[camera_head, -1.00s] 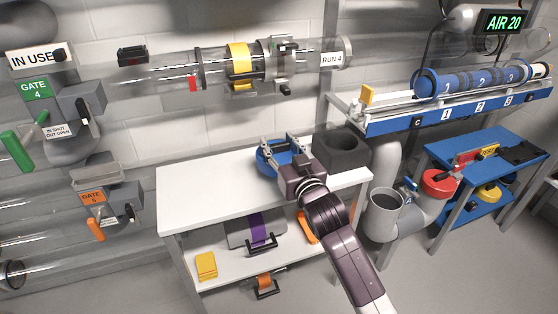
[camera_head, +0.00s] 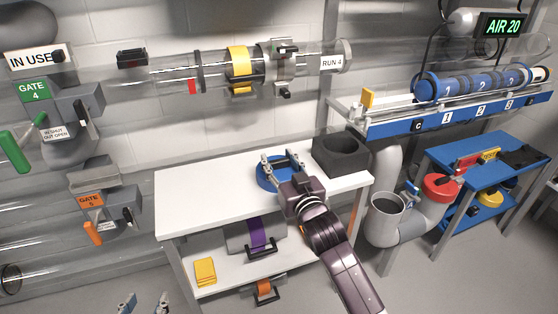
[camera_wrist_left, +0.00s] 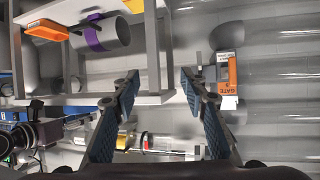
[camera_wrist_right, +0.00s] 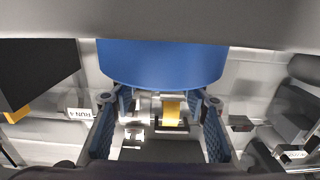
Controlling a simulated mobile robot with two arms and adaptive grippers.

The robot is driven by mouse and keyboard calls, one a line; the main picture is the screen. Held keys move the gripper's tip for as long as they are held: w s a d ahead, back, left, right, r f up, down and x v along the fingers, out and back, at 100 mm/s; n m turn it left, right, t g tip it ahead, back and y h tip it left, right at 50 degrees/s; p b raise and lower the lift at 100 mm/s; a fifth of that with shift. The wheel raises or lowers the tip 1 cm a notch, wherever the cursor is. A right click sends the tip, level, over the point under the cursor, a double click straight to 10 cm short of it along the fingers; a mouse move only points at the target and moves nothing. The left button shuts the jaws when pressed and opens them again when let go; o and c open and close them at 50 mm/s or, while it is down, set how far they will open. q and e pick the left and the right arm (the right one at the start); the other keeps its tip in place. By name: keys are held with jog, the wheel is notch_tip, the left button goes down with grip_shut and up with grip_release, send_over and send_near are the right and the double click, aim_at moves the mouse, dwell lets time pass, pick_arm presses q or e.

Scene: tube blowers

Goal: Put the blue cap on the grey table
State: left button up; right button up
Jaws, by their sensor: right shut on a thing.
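The blue cap (camera_head: 270,178) is a round blue piece over the pale grey-white top of the table (camera_head: 205,205), left of the black box. My right gripper (camera_head: 281,162) is shut on it. I cannot tell whether the cap touches the table top. In the right wrist view the cap (camera_wrist_right: 160,62) fills the upper middle, between and beyond the fingertips. My left gripper (camera_head: 146,304) shows only its fingertips at the bottom edge of the head view. The left wrist view shows its fingers (camera_wrist_left: 160,78) apart with nothing between them.
A black open box (camera_head: 340,157) stands at the table's right end. The left part of the table top is clear. The lower shelf holds a yellow block (camera_head: 205,271) and a purple-banded cylinder (camera_head: 257,234). A grey pipe mouth (camera_head: 387,203) stands right of the table.

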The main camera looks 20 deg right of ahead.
jog(key=o, duration=1.2)
jog(key=shift+c, duration=0.2)
jog(key=shift+r, duration=0.1)
jog(key=shift+s, duration=0.3)
jog(key=s+p, duration=0.2)
jog(key=s, duration=0.9)
pick_arm(q)
jog(key=s+a+f+g+y, duration=0.1)
jog(key=s+a+f+g, duration=0.2)
jog(key=s+f+g, duration=0.2)
jog(key=s+f, duration=0.3)
jog(key=s, duration=0.1)
jog(key=shift+s+a+f+g+y, duration=0.15)
jog(key=shift+s+a+g+y, duration=0.1)
jog(key=shift+g+y, duration=0.15)
pick_arm(e)
jog(key=s+a+f+n+g, duration=0.1)
jog(key=s+a+f+g, duration=0.1)
jog(key=s+f+g, duration=0.9)
jog(key=s+f, duration=0.8)
jog(key=s, duration=0.3)
jog(key=shift+a+f+n, duration=0.25)
jog(key=shift+a+n, duration=0.15)
